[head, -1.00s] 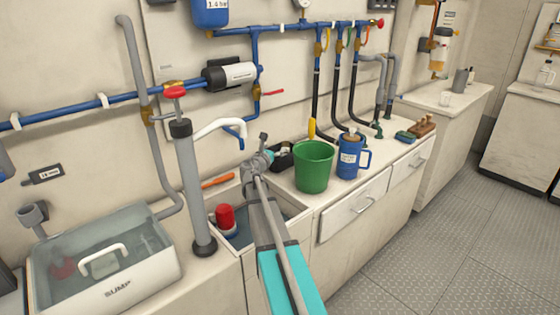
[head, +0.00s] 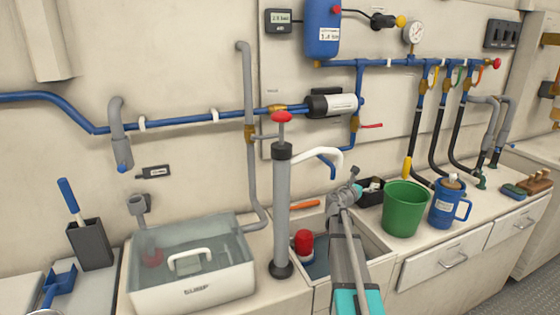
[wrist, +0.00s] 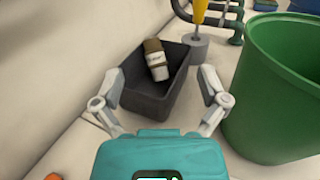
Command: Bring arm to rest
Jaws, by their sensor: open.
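My arm reaches up from the bottom of the head view over the sink. My gripper (head: 352,186) is just left of the green bucket (head: 404,210). In the wrist view my gripper (wrist: 158,84) is open and empty, its two fingers spread on either side of a small dark bin (wrist: 150,105). A small white and brown container (wrist: 157,62) lies in that bin. The green bucket (wrist: 275,90) stands close to the right finger. I cannot tell how high the fingers are above the bin.
A sink (head: 375,247) with a red-topped thing (head: 303,243) in it lies beneath my arm. The upright hand pump (head: 282,210) and the clear-lidded sump box (head: 190,265) stand left. A blue mug (head: 446,206) stands right of the bucket. Blue pipes (head: 225,117) run along the wall.

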